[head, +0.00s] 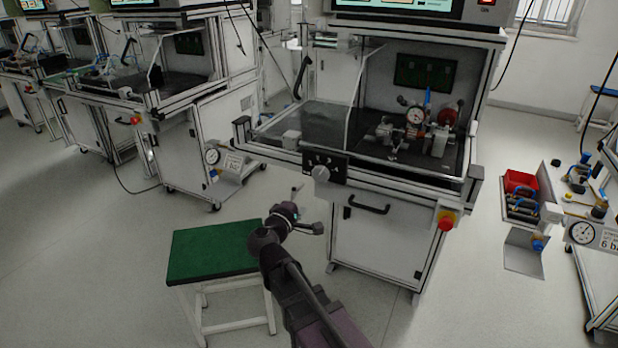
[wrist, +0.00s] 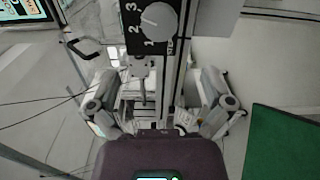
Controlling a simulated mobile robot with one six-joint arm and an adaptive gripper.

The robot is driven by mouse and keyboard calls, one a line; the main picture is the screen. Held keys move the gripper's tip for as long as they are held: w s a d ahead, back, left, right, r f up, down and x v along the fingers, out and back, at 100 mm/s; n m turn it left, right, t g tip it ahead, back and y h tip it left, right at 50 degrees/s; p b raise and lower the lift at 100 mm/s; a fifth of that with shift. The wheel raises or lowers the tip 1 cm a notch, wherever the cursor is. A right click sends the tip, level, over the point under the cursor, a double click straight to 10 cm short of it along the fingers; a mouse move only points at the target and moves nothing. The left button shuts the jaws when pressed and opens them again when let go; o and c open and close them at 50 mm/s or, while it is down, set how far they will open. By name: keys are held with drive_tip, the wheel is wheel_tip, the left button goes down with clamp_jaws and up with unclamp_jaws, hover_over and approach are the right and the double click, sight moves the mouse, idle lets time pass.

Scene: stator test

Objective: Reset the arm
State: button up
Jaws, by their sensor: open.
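My arm (head: 300,300) rises from the bottom middle of the head view, between the green-topped stool and the test station. Its end, with my gripper (head: 298,192), is small there, in front of the station's front panel. In the wrist view my gripper (wrist: 160,115) is open, with its two fingers wide apart on the left and right. I see nothing held between them. A dial knob (wrist: 158,22) with numbers on a black plate shows at the top of the wrist view. The same knob (head: 320,174) sits on the station's front edge in the head view.
The test station (head: 385,240) stands close ahead, with a red button (head: 446,220) at its front. A green stool (head: 210,252) stands left of my arm; its top (wrist: 285,145) fills the wrist view's lower right. A red bin (head: 520,182) is at right.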

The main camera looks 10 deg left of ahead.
drive_tip(key=s+d+f+m+g, duration=0.3)
drive_tip(key=d+f+m+g, duration=0.3)
drive_tip(key=d, duration=0.5)
drive_tip(key=s+d+f+m+g, duration=0.35)
drive_tip(key=d+f+g, duration=0.35)
drive_tip(key=d, duration=0.5)
drive_tip(key=s+d+f+m+g+y, duration=0.4)
drive_tip(key=s+f+m+y, duration=0.15)
drive_tip(key=s, duration=0.25)
wheel_tip(320, 180, up, 26)
drive_tip(key=p, duration=2.5)
drive_tip(key=shift+f+y+p, duration=0.25)
drive_tip(key=shift+y+p, duration=0.1)
drive_tip(key=shift+w+f, duration=0.1)
drive_tip(key=shift+w, duration=0.05)
idle(0.3)
